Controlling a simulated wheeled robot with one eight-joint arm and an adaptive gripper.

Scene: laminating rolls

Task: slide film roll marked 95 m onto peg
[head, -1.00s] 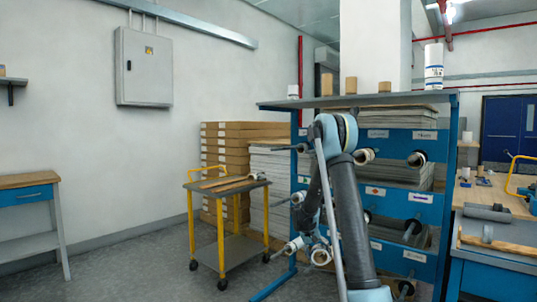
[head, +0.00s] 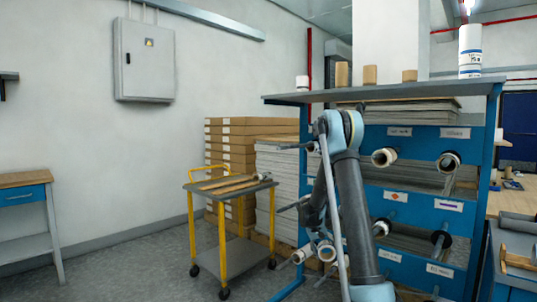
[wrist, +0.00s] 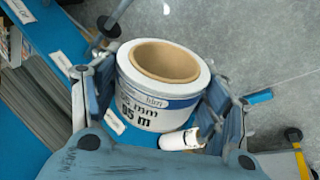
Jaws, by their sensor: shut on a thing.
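The film roll (wrist: 150,105) is white with a blue band, a brown core and the print "95 m". My gripper (wrist: 155,95) is shut on it, one finger on each side, with the open core end facing the wrist camera. In the head view, my arm hangs in front of the blue rack (head: 412,206), and its end is too small and crowded to tell apart from the rolls there. Pegs with black discs stick out of the rack. One such peg (wrist: 108,27) shows in the wrist view, apart from the held roll.
Rolls sit on rack pegs, one at upper middle (head: 384,157). A small white roll (wrist: 182,138) shows close below the held roll. A yellow-legged cart (head: 230,186) stands left of the rack, with stacked cartons (head: 230,140) behind. Floor (head: 125,265) at left is clear.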

